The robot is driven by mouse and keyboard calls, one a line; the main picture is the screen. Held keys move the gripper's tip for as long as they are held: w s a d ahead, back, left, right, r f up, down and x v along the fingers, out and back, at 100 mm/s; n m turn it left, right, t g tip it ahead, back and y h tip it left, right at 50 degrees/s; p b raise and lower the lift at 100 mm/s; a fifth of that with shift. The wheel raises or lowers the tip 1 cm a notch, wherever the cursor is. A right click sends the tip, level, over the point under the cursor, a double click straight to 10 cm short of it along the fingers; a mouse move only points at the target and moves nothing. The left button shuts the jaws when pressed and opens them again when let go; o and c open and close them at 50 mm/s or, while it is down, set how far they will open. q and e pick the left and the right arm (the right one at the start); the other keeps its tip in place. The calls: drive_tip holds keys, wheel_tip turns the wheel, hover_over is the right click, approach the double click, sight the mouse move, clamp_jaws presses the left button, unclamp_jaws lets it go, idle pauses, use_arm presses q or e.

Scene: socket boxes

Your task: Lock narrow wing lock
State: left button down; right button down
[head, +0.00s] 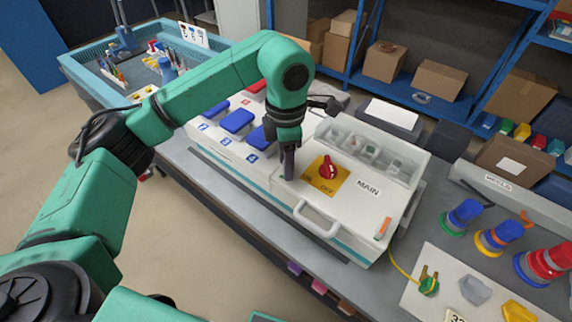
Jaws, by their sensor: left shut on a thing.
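My left gripper (288,172) points straight down at the top of the white box marked MAIN (330,233), just left of its yellow OFF plate (324,188). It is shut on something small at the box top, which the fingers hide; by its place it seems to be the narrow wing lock. No wing lock shows clear of the fingers, so I cannot tell how it is turned. A red knob (327,170) stands on the yellow plate, close to the right of the fingers. My right gripper is not in view.
The MAIN box has a front handle (316,216) and a clear-lidded compartment (370,150). Blue switch covers (237,121) lie to the left. A board with a green plug (429,287) and several coloured sockets (463,215) are at the right. A blue crate (85,75) stands far left.

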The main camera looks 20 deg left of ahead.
use_arm(q)
drive_tip(key=n+b, duration=0.1)
drive_tip(key=n, duration=0.3)
drive_tip(key=shift+n, duration=0.3)
drive_tip(key=shift+n+b, duration=0.65)
drive_tip(key=shift+n, duration=0.95)
drive_tip(key=shift+r, duration=0.1)
drive_tip(key=shift+c, duration=1.8)
unclamp_jaws()
